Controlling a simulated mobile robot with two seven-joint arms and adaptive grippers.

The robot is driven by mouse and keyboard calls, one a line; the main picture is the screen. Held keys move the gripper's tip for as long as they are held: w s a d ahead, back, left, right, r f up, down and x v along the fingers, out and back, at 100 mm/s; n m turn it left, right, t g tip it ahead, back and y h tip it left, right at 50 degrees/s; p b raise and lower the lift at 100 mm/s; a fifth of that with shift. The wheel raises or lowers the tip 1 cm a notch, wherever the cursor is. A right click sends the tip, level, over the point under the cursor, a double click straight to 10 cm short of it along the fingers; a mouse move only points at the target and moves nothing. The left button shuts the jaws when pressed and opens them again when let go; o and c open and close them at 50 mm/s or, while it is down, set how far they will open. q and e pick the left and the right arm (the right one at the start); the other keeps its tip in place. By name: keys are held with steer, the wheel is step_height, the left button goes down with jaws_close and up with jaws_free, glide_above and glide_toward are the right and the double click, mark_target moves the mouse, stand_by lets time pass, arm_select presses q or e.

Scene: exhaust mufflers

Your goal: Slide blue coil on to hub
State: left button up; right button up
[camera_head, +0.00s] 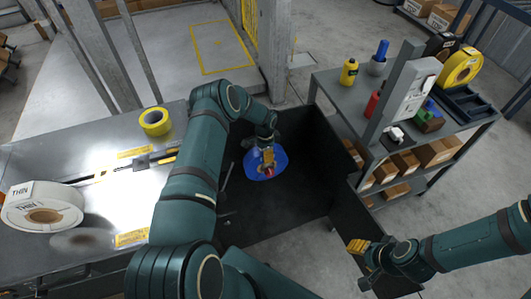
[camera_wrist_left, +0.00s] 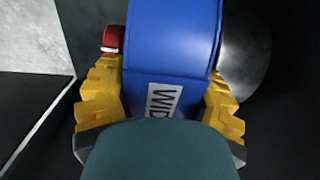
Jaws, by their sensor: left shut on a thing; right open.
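The blue coil (camera_head: 252,171) is in the dark recessed area at the middle of the head view. My left gripper (camera_head: 268,158) reaches down over it and is shut on it. In the left wrist view the blue coil (camera_wrist_left: 172,40), with a white label reading "WID", sits between the yellow fingers of my left gripper (camera_wrist_left: 160,105). A red part (camera_head: 269,172) shows at the coil, also in the wrist view (camera_wrist_left: 113,38). A grey round surface (camera_wrist_left: 244,60) shows behind the coil. I cannot tell the hub clearly. My right gripper (camera_head: 357,247) is open and empty, at lower right.
A white coil marked "THIN" (camera_head: 62,205) and a yellow roll (camera_head: 155,120) lie on the metal table (camera_head: 40,160) at left. A shelf unit (camera_head: 335,90) with bottles, boxes and a yellow coil (camera_head: 460,66) stands at right. Dark panels bound the recess.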

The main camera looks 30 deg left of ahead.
arm_select(q)
steer(key=shift+w+a+r+t, duration=0.1)
steer(key=shift+w+a+r, duration=0.15)
steer(key=shift+a, duration=0.25)
steer(key=shift+w+a+r+t, duration=0.1)
steer(key=shift+w+a, duration=0.2)
steer(key=shift+a, duration=0.15)
steer(key=shift+w+a+r+t, duration=0.1)
steer(key=shift+w+a+r, duration=0.15)
steer(key=shift+a, duration=0.25)
steer(key=o, duration=1.4)
steer(key=shift+f, duration=0.1)
steer(key=r, duration=0.3)
steer(key=d+r, duration=0.1)
steer(key=r, duration=0.2)
steer(key=d+r, duration=0.1)
steer(key=r, duration=0.3)
steer(key=shift+s, duration=0.35)
steer(key=shift+s+d+r, duration=0.1)
steer(key=shift+d+r, duration=0.1)
steer(key=shift+r, duration=0.3)
